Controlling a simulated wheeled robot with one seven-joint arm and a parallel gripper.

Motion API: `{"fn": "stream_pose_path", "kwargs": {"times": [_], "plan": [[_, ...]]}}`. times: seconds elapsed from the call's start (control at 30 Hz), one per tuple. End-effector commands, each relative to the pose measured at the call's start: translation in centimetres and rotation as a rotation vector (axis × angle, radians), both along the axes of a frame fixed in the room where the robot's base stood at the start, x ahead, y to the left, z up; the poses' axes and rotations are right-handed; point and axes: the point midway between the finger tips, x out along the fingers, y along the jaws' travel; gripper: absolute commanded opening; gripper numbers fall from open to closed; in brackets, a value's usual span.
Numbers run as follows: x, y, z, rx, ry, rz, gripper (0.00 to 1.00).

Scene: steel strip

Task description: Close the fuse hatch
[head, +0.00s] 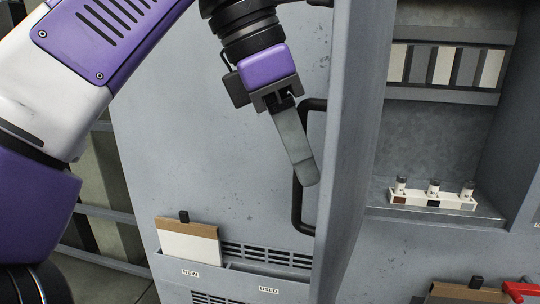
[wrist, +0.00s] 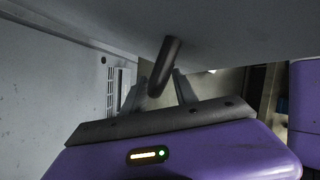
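The fuse hatch (head: 348,150) is a grey door standing open, seen nearly edge-on in the head view. Its grey surface also fills the top of the wrist view (wrist: 230,35). A black bar handle (head: 299,212) is on its left face. My gripper (head: 308,180) is at the handle, its fingers overlapping the bar in the head view. In the wrist view the handle (wrist: 164,68) shows between the two spread fingers of my gripper (wrist: 158,90), with gaps beside it. Whether a finger touches it I cannot tell.
Right of the hatch is an open recess with a white block (head: 430,200) holding three fuses. Below left, a bin labelled NEW (head: 190,272) holds a brown-topped white piece, beside a bin labelled USED (head: 268,290). A red object (head: 520,289) shows at lower right.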

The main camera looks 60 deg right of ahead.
Motion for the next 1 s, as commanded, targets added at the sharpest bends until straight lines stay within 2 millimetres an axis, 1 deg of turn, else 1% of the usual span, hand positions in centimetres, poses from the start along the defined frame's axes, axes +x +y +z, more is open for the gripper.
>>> {"fn": "stream_pose_path", "kwargs": {"times": [0.27,0.3,0.43,1.0], "plan": [[-0.05,-0.04,-0.13,0.000,0.000,0.001,0.34],[-0.05,-0.04,-0.13,0.000,0.000,0.001,0.26],[-0.04,-0.03,-0.13,0.000,0.000,0.001,0.01],[-0.04,-0.03,-0.11,0.000,0.000,0.001,0.00]]}}
